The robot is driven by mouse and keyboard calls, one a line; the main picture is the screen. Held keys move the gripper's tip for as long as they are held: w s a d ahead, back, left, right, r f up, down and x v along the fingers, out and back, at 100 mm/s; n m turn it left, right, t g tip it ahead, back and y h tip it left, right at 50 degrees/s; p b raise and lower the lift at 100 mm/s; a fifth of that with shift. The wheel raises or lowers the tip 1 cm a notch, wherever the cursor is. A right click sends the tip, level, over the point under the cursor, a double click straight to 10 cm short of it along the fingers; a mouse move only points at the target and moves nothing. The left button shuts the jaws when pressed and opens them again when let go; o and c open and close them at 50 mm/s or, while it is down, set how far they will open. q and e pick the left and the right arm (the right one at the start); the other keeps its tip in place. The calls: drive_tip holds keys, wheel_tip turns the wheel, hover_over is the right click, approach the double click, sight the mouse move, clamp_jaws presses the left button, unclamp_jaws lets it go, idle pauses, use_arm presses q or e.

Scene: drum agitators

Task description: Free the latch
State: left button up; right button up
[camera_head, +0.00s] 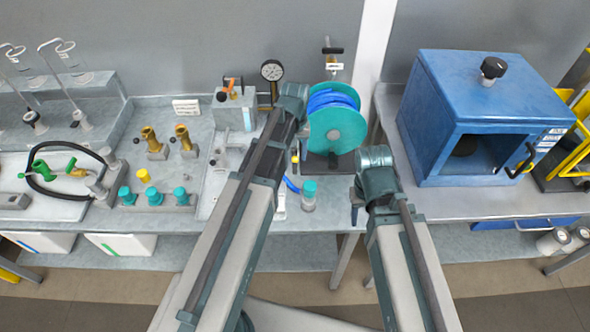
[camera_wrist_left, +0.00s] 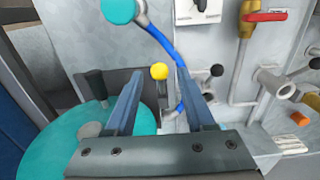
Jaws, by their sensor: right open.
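The hose reel has a teal disc (camera_head: 338,130) and blue hose wound on it, and stands at the back of the bench. A small yellow knob (camera_wrist_left: 159,71) shows beside the reel's disc (camera_wrist_left: 95,145) in the left wrist view. I take it for the latch, but cannot be sure. My left gripper (camera_wrist_left: 157,84) is open, with its two fingers apart on either side of the knob in that picture. I cannot tell whether they touch it. In the head view my left arm hides most of that gripper. My right gripper (camera_head: 356,200) is open at the bench's front edge.
A blue hose (camera_wrist_left: 168,45) runs from a teal-capped fitting (camera_wrist_left: 119,10) past the knob. Valves and pipes fill the bench at left. A blue cabinet (camera_head: 490,110) stands on the right bench.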

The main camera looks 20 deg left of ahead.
use_arm(q)
drive_tip(key=shift+r, duration=0.1)
use_arm(e)
drive_tip(key=shift+r, duration=0.1)
idle(0.3)
use_arm(q)
wheel_tip(320, 180, up, 9)
drive_tip(key=p, duration=0.9)
use_arm(e)
wheel_tip(320, 180, up, 9)
use_arm(q)
drive_tip(key=shift+s+d+f, duration=0.1)
drive_tip(key=shift+f, duration=0.1)
use_arm(e)
drive_tip(key=shift+f, duration=0.2)
